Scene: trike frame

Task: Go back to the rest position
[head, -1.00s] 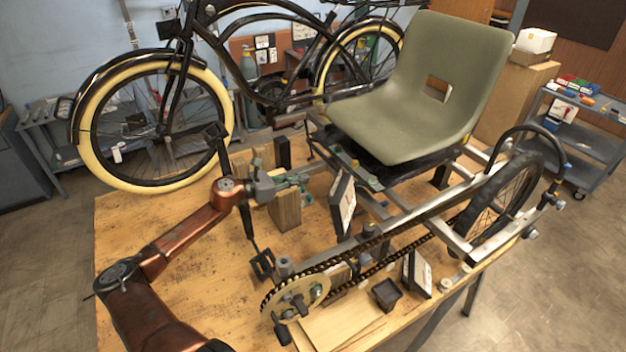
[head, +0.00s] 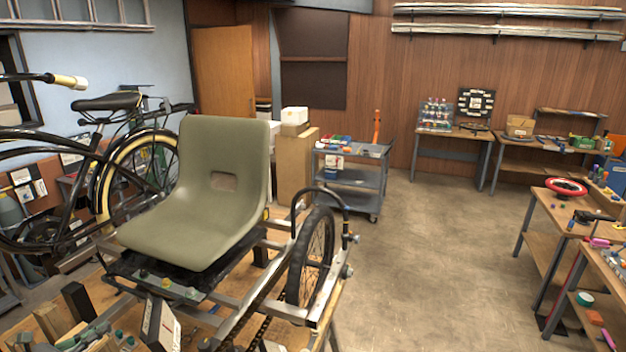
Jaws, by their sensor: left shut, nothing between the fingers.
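The trike frame with its olive-green seat (head: 205,195) stands on the wooden workbench (head: 335,290) at the left of the head view. Its black-tyred wheel (head: 312,258) is at the right end of the frame. Most of my left arm is out of view below. My right gripper is not in view.
A cruiser bicycle (head: 105,205) stands at the left behind the bench. A grey cart (head: 352,178) and cardboard box (head: 296,168) are behind the seat. Work tables (head: 545,222) line the right. The floor (head: 430,260) between is clear.

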